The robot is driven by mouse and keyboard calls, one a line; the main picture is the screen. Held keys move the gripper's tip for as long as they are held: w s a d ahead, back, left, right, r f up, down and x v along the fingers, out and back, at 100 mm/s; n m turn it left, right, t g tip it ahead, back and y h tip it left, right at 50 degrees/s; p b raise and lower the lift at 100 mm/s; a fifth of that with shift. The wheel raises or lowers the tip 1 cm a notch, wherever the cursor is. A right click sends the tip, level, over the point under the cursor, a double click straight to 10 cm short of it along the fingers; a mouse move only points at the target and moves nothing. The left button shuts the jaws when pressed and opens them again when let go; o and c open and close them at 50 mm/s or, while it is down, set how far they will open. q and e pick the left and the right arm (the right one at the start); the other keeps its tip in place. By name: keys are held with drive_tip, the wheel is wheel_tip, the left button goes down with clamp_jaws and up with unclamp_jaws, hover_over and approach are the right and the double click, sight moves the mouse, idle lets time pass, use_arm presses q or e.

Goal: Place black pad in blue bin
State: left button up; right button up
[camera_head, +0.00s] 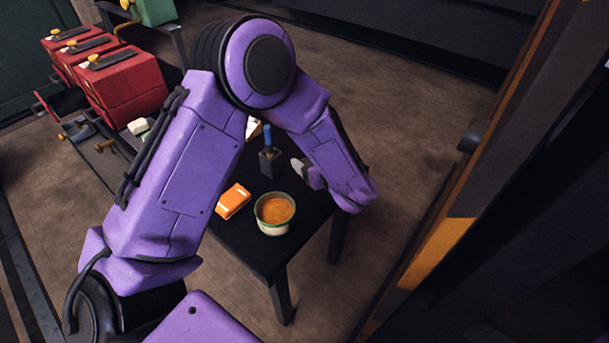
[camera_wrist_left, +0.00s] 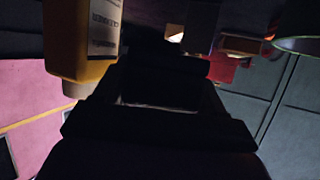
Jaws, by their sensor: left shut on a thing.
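My left arm reaches over the dark table (camera_head: 243,238) in the head view. Its gripper (camera_head: 308,174) is low at the table's right side, mostly hidden by my own arm. In the left wrist view, the left gripper (camera_wrist_left: 162,85) is shut on a very dark thing, which I take to be the black pad (camera_wrist_left: 160,68); its outline is hard to make out in the shadow. No blue bin shows in either view. My right gripper is not in view.
An orange packet (camera_head: 233,201) and an open tub with orange contents (camera_head: 274,213) stand near the table's front. A dark block with a blue upright part (camera_head: 268,157) stands by the gripper. Red boxes (camera_head: 122,85) are at the left. A yellow container (camera_wrist_left: 82,42) shows close in the wrist view.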

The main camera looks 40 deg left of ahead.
sight(310, 190)
use_arm(q)
wheel_tip(310, 190, down, 8)
drive_tip(key=shift+f+b, duration=0.2)
drive_tip(key=shift+b, duration=0.1)
drive_tip(key=shift+f, duration=0.15)
drive_tip(key=o, duration=0.8)
drive_tip(key=shift+o, duration=0.2)
